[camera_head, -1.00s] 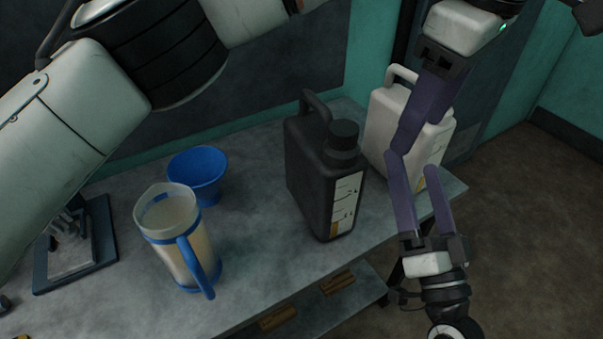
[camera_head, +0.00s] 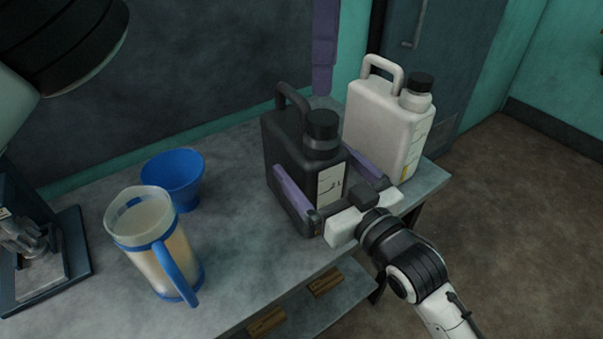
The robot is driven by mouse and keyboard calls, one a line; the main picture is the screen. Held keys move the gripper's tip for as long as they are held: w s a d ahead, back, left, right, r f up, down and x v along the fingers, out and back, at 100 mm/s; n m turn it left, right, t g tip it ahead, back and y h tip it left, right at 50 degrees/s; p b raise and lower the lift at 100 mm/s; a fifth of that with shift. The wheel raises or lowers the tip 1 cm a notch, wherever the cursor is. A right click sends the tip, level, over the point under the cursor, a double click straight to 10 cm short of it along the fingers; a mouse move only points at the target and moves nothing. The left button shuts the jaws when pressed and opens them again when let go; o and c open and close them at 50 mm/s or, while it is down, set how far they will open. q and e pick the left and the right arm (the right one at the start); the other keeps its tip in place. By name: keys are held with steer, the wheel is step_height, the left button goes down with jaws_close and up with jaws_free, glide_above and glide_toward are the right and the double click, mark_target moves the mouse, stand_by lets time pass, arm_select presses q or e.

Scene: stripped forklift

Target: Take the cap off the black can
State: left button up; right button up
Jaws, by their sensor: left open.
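The black can (camera_head: 285,150) stands upright on the table, with a handle at the back and a pale label on its front face. Its black cap (camera_head: 322,124) sits on the neck. My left gripper (camera_head: 322,88) hangs above the cap, pointing down and apart from it. It is open and empty; only its purple finger, seen edge-on, shows below the top edge. My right gripper (camera_head: 318,165) reaches in from the lower right, with its purple fingers on either side of the can's lower body. I cannot tell whether both fingers press on the can.
A white can (camera_head: 378,118) with a black cap stands close behind to the right. The table (camera_head: 245,240) ends near the black can's front. A wall rises behind.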

steer(key=shift+x, duration=2.15)
steer(key=shift+c, duration=0.2)
